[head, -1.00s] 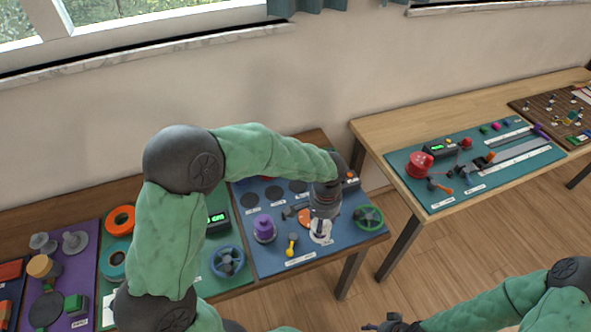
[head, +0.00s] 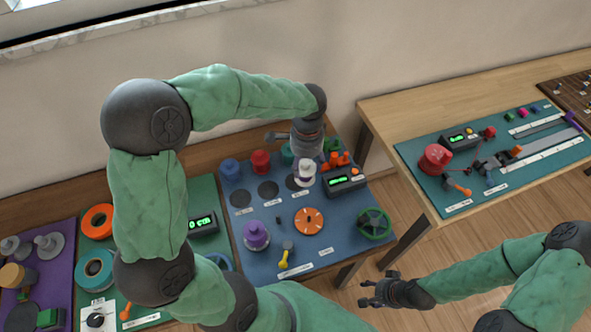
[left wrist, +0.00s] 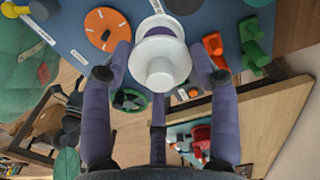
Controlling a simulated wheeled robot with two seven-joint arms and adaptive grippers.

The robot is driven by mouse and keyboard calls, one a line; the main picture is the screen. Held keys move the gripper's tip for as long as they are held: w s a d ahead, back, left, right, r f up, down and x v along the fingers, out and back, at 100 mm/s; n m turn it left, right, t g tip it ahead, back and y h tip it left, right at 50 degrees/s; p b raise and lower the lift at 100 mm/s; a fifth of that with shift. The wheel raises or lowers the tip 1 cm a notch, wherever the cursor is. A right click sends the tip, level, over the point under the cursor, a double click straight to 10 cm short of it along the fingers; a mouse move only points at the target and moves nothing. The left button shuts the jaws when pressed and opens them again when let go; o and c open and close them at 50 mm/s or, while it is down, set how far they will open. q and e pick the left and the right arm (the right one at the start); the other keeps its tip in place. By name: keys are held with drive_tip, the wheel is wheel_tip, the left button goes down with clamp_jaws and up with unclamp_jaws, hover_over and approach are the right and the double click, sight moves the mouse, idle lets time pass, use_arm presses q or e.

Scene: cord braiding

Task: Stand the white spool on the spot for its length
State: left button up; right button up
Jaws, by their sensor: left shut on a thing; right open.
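The white spool (head: 304,174) is held by my left gripper (head: 305,160) at the back of the blue board (head: 335,243). It also shows in the left wrist view (left wrist: 160,62), between the two fingers. Dark round spots lie in a row on the board: a left one (head: 240,198), a middle one (head: 268,190) and a right one (head: 291,183), each with a small label in front. The spool is at the right spot and partly covers it; I cannot tell whether it touches the board. My right gripper (head: 376,292) is open and empty, over the floor.
A blue spool (head: 230,169) and a red spool (head: 260,162) stand behind the spots. A readout box (head: 345,181) and orange pieces (head: 337,160) are close right of the white spool. A purple spool (head: 256,236), orange disc (head: 309,221) and green wheel (head: 374,224) are in front.

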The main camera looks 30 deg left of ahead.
use_arm(q)
drive_tip(key=a+f+b, duration=0.1)
drive_tip(key=f, duration=0.2)
drive_tip(key=w+a+f+b, duration=0.1)
drive_tip(key=a+f, duration=0.1)
drive_tip(key=f, duration=0.1)
drive_tip(key=w+a+f+b, duration=0.1)
drive_tip(key=f, duration=0.2)
drive_tip(key=shift+w+a+f, duration=0.15)
drive_tip(key=shift+w+a, duration=0.05)
drive_tip(key=shift+a, duration=0.15)
drive_tip(key=o, duration=1.1)
drive_tip(key=shift+f, duration=0.1)
drive_tip(key=shift+c, duration=0.2)
